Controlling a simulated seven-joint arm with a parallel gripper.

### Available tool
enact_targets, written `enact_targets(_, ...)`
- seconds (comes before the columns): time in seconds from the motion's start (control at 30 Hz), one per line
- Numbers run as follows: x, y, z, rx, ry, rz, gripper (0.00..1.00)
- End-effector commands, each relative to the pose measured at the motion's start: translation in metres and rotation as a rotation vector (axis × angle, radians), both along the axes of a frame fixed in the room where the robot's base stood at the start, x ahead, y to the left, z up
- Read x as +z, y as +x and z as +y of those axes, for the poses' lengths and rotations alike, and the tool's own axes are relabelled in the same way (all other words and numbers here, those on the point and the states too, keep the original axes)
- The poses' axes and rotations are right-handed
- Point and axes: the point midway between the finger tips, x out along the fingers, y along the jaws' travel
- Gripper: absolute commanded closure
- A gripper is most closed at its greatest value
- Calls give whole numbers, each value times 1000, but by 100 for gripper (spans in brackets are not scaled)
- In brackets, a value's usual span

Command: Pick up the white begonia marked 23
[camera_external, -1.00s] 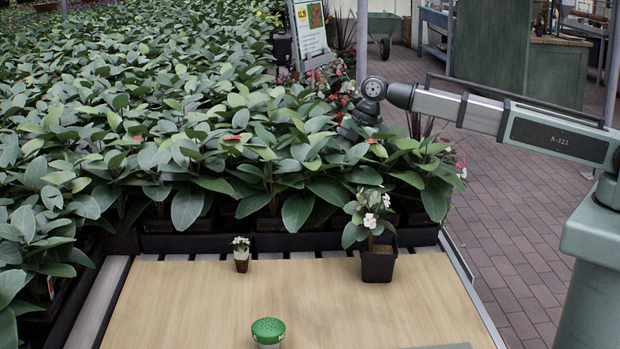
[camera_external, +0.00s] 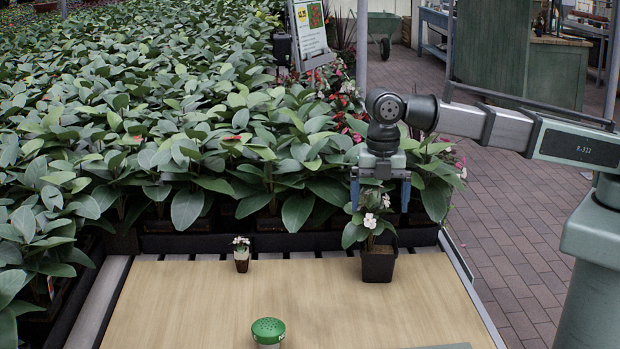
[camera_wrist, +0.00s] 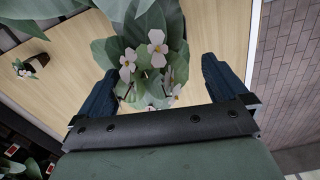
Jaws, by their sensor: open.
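A white begonia (camera_external: 371,219) with broad green leaves stands upright in a square black pot (camera_external: 378,265) at the back right of the wooden board. No number can be read on it. My gripper (camera_external: 381,205) is open above it, pointing down, with one blue finger on each side of the upper plant. In the wrist view the white flowers (camera_wrist: 157,50) and leaves show between and beyond the fingers of my gripper (camera_wrist: 160,85). The pot is hidden there by the leaves.
A small potted white-flowered plant (camera_external: 241,252) stands left on the board (camera_external: 190,300); it also shows in the wrist view (camera_wrist: 24,68). A green-topped shaker (camera_external: 268,330) is at the front. Dense potted foliage (camera_external: 150,140) crowds behind. The middle of the board is clear.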

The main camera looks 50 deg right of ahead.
Motion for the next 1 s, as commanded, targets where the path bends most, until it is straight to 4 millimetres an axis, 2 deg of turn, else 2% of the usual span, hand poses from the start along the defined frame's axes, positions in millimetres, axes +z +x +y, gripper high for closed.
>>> enact_targets(0.17,-13,-4,1,3,-5,1,0)
enact_targets(0.6,-74,-3,1,3,-4,2,0)
enact_targets(1.0,-91,-3,1,3,-3,1,0)
